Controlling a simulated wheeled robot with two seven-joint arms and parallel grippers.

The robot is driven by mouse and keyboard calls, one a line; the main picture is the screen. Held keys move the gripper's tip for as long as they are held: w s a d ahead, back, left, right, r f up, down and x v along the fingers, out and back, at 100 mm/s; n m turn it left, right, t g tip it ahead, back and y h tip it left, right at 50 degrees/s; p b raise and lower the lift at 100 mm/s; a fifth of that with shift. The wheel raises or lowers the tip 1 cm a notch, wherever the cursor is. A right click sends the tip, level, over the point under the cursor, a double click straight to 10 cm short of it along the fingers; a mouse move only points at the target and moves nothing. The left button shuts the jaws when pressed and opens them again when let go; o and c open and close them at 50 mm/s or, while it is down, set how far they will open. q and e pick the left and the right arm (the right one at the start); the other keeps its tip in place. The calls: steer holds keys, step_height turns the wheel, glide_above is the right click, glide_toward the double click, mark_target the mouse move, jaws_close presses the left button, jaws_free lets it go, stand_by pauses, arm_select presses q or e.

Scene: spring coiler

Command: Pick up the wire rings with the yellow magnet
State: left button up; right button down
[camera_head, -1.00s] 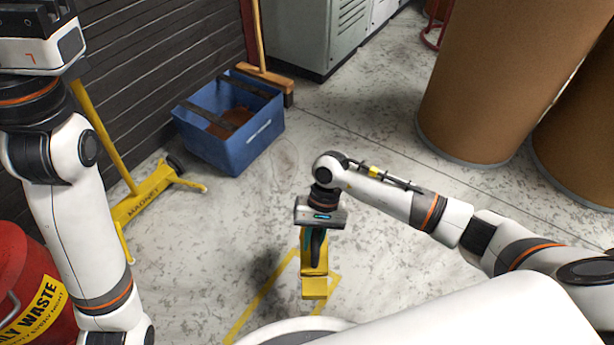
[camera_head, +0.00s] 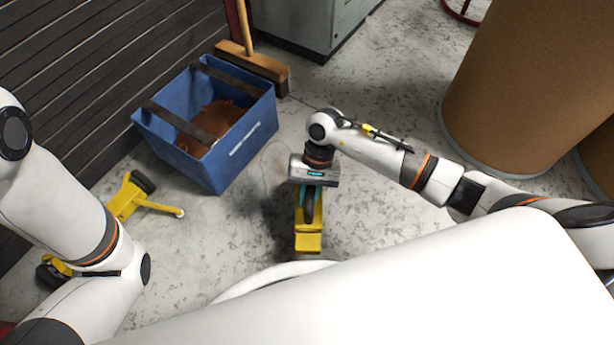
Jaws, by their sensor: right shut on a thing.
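My right gripper (camera_head: 309,196) points down in the middle of the view and is shut on the yellow magnet (camera_head: 308,241), a yellow block with a dark grip. The magnet hangs upright over the concrete floor; its exact height is hard to tell. A faint thin loop, perhaps a wire ring (camera_head: 264,160), shows on the floor between the blue bin and my right gripper. No wire rings can be made out on the magnet, and its underside is hidden. My left arm comes in from the left, but its gripper is outside the picture.
A blue bin (camera_head: 206,176) with dark straps and brown contents stands left of my right gripper. A broom (camera_head: 255,67) stands behind it. A wheeled yellow sweeper (camera_head: 128,199) is partly hidden by my left arm. Large brown drums (camera_head: 515,90) stand at right, grey cabinets (camera_head: 315,30) behind.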

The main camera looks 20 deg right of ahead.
step_height(320, 180, down, 5)
steer(key=b, duration=0.3)
steer(key=shift+s+f+b, duration=0.1)
steer(key=shift+f+b, duration=0.05)
steer(key=shift+b, duration=0.2)
steer(key=shift+f+b, duration=0.65)
steer(key=shift+f, duration=0.4)
steer(key=shift+f+b, duration=0.65)
stand_by(0.3)
steer(key=shift+r+p, duration=2.95)
steer(key=shift+r, duration=1.6)
steer(key=shift+r, duration=0.1)
